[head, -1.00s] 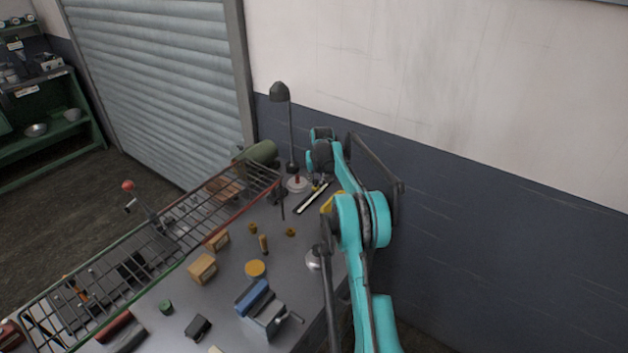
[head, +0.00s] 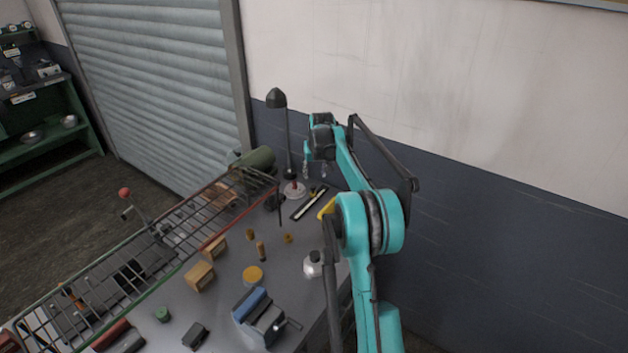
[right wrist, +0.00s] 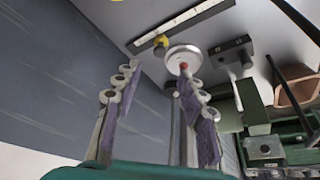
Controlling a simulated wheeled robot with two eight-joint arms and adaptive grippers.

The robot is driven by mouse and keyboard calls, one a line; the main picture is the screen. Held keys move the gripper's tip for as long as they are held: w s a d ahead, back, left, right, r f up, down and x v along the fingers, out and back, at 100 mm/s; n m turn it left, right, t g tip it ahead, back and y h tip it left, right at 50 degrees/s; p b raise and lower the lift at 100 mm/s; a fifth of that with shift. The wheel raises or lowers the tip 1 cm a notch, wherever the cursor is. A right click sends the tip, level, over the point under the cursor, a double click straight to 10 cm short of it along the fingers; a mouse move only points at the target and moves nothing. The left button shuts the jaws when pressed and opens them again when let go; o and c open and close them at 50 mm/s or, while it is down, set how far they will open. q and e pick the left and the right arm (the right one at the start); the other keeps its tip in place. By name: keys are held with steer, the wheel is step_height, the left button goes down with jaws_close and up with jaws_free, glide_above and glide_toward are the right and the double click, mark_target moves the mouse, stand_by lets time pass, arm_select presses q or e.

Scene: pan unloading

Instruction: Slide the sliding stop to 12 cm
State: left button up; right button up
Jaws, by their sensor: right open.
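A flat ruler-like rail (head: 307,206) lies on the far right of the grey bench, near the lamp's foot. It also shows at the top of the right wrist view (right wrist: 185,24). The sliding stop, a small yellow and dark piece (right wrist: 160,42), sits at the rail's edge near one end; in the head view it is too small to read well. My right gripper (head: 316,170) is raised above the rail's far end, open and empty. In the right wrist view its two fingers (right wrist: 156,84) are apart, with the stop beyond them. No scale marks are readable. My left gripper is not seen.
A lamp (head: 278,100) with a round white base (right wrist: 184,60) stands close to the rail. A yellow object (head: 327,208) lies beside it, partly behind my arm. A wire rack (head: 150,250), a blue vise (head: 258,312) and wooden blocks (head: 200,276) crowd the bench's left and front.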

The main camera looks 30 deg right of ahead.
steer(key=shift+v, duration=1.45)
steer(key=s+a+r+n+t+b, duration=0.1)
steer(key=s+a+r, duration=0.2)
steer(key=s+a, duration=0.55)
steer(key=s+a+r+n+b, duration=0.1)
steer(key=s+a+r, duration=0.4)
steer(key=a, duration=0.6)
steer(key=s+a+f, duration=0.4)
steer(key=s, duration=0.3)
steer(key=s+a+f+n+t+y, duration=0.1)
steer(key=s+a+f, duration=0.3)
steer(key=s, duration=0.4)
steer(key=s+a+f+n+t+b, duration=0.1)
steer(key=s+a+f, duration=0.3)
steer(key=s, duration=0.4)
steer(key=shift+a+f+y, duration=0.3)
steer(key=shift+f+y, duration=0.05)
steer(key=shift+y, duration=0.05)
steer(key=shift+s, duration=0.1)
